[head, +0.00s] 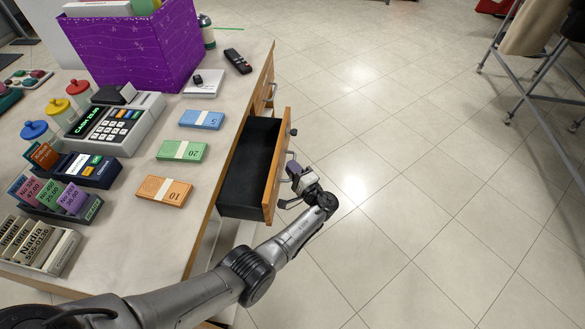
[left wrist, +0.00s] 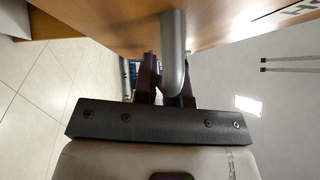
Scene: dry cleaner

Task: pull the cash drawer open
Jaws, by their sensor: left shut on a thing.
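The cash drawer (head: 252,165) stands pulled out from the wooden counter's right side. Its black inside shows and looks empty. Its wooden front faces right. My left gripper (head: 293,169) is at the outer face of the drawer front, shut on the drawer handle. In the left wrist view the handle (left wrist: 173,50) is a grey metal bar, and the dark fingers of my left gripper (left wrist: 165,90) close around it under the wooden front. The fingers partly hide the handle in the head view. My right gripper is not in view.
The counter top (head: 125,225) holds banknote bundles (head: 181,151), a cash register (head: 115,125), a purple box (head: 140,45) and a dark remote-like device (head: 238,61). Another drawer (head: 265,92) sits farther along the counter, its handle showing. The tiled floor (head: 420,150) to the right is clear; a metal rack stands far right.

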